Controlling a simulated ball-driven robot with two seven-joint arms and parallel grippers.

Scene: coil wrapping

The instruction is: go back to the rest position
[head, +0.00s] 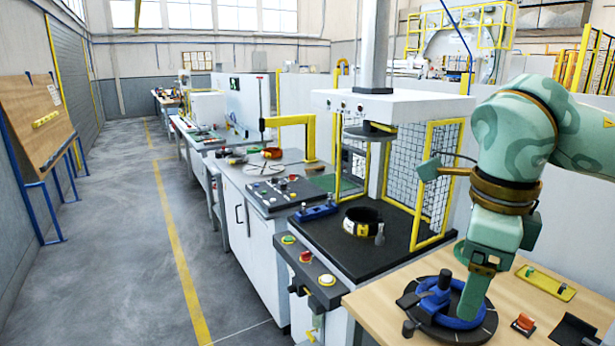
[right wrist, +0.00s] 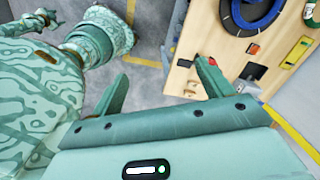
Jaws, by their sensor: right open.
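My right gripper (head: 474,292) hangs with its fingers downward at the right of the head view, in front of the wooden table. There it overlaps a blue ring (head: 437,298) on a dark round plate (head: 484,332). In the right wrist view the two fingers of the gripper (right wrist: 163,84) are spread wide with nothing between them. The blue ring (right wrist: 234,14) lies beyond the fingers, apart from them. The floor and the table edge show between and past the fingers.
The wooden table (head: 378,304) also holds an orange-and-black piece (head: 524,322) and a yellow strip (head: 546,283). Left of it stands a press with a yellow guard frame (head: 432,180) and a black-and-yellow ring (head: 361,222) on its bed. The floor (head: 130,240) at the left is free.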

